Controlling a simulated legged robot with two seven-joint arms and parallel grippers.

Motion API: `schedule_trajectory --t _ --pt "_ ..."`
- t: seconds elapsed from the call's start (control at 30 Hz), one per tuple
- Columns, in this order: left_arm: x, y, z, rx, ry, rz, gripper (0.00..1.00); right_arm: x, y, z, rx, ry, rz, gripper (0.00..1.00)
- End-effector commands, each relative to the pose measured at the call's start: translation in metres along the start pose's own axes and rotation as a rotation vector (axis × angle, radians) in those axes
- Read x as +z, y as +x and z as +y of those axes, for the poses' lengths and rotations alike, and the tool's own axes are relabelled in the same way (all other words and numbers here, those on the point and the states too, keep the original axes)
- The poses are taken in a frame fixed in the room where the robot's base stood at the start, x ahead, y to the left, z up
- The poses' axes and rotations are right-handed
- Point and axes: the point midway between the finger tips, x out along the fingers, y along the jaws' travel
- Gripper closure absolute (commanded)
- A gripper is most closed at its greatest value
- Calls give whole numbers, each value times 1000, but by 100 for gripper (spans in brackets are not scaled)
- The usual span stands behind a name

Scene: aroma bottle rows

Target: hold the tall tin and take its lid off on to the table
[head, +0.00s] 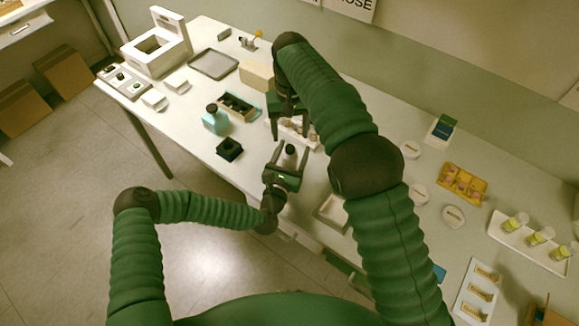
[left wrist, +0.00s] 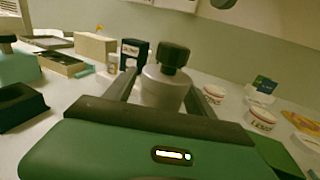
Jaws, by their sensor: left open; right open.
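A pale grey, round-shouldered container with a dark lid, which I take to be the tall tin (head: 289,160), stands upright near the table's front edge. It also shows in the left wrist view (left wrist: 163,92), with its lid (left wrist: 172,56) on top. My left gripper (head: 287,166) is open, with a finger on either side of the tin's body; I cannot tell whether they touch it. My right gripper (head: 290,134) is open and points down, just behind and above the lid in the head view. It holds nothing that I can see. The tin's lower part is hidden by my left gripper.
Small bottles (head: 297,126) stand behind the tin, partly hidden by my right gripper. A pale open tray (head: 331,214) lies to the right.

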Motion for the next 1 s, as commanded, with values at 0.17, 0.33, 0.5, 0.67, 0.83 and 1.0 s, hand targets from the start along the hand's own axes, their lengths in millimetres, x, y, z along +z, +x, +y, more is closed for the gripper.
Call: schedule_trajectory --t 0.17,0.33,0.5,0.67,0.83,1.0 --pt "0 -1 1 0 -1 0 54 0 0 -2 1 -1 1 39" --pt "0 -1 1 0 -1 0 76 0 0 -2 1 -1 0 39" --pt "0 -1 1 0 -1 0 98 0 0 -2 1 -1 0 39" --pt "0 -1 1 0 0 0 100 0 0 -2 1 0 0 39" --pt "-1 -1 1 0 0 1 100 0 0 -1 1 0 1 33" --pt "-1 -1 1 -1 -1 1 100 4 -12 -3 5 5 57 30"
